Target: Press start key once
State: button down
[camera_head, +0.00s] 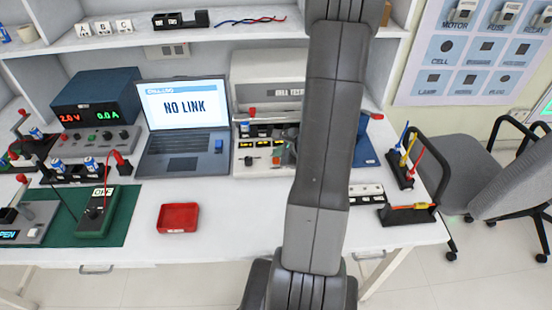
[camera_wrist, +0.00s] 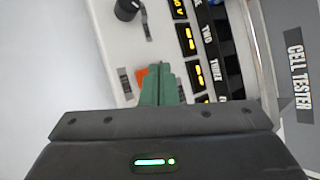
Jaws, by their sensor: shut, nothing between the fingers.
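The cell tester (camera_head: 268,67) is a pale machine at the back of the bench, right of the laptop. Its control panel (camera_wrist: 105,45) fills the middle of the wrist view, with a black knob (camera_wrist: 127,9), yellow-lit displays (camera_wrist: 188,40) and an orange-red key (camera_wrist: 141,75). My gripper (camera_wrist: 158,68) is shut and empty, its green fingers over the panel beside that key and partly covering it. I cannot tell whether the fingertips touch it. No start label is readable. In the head view my arm covers the tester's right part.
The laptop (camera_head: 183,108) shows NO LINK. A red tray (camera_head: 178,218) lies on the bench front. A power supply (camera_head: 95,98) stands at left, and a green mat (camera_head: 120,235) holds a meter. Leads in a stand (camera_head: 400,172) are at right.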

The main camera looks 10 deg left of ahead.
jog(key=shift+r+p, duration=1.85)
jog(key=shift+r, duration=0.65)
